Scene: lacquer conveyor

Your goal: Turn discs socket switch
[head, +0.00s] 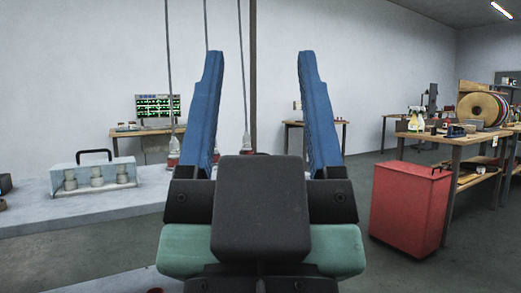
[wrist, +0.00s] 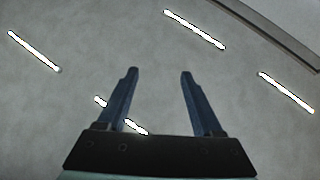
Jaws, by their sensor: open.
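My gripper (head: 260,54) points up in front of the head camera, its two blue fingers wide apart with nothing between them. In the wrist view my gripper (wrist: 159,72) is also open and empty, against the ceiling. Several large round discs (head: 480,108) stand upright in a row on the workbench at the far right. A small pale fitting (head: 512,82) shows on the dark panel behind them. It is too small to tell whether it is a socket switch. My gripper is far from the discs and touches nothing.
A red bin (head: 408,210) stands on the floor before the right workbench (head: 455,140). A pale platform (head: 95,205) at left carries a clear case (head: 95,178). Hanging cords (head: 170,80) are behind my gripper. A monitor (head: 158,107) stands at the back. Ceiling lights (wrist: 195,29) show overhead.

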